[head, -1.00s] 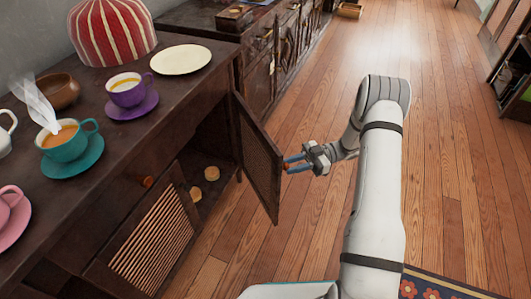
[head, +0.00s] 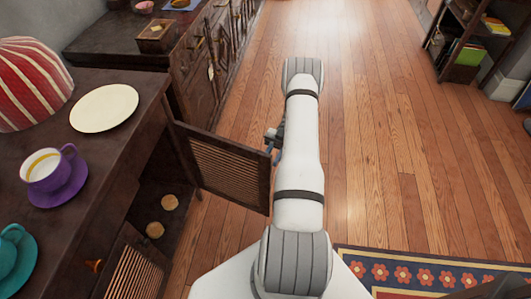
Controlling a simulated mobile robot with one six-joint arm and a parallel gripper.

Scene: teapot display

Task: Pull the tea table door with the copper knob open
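The dark wooden tea table (head: 112,195) stands at the left. One slatted door (head: 228,168) stands swung out from its front, leaving the compartment behind it open. My gripper (head: 276,150) is at that door's free outer edge, mostly hidden by my white arm. I cannot tell whether its fingers hold anything; no knob is visible on this door. The other slatted door (head: 135,272), at the lower left, carries a small copper-orange knob (head: 93,266), and my gripper is far from it.
A purple cup (head: 48,170), a cream plate (head: 105,107), a teal cup (head: 12,255) and a striped dome (head: 30,85) are on the table top. Two round pale items lie inside the compartment. The wooden floor to the right is clear up to a flowered rug (head: 430,275).

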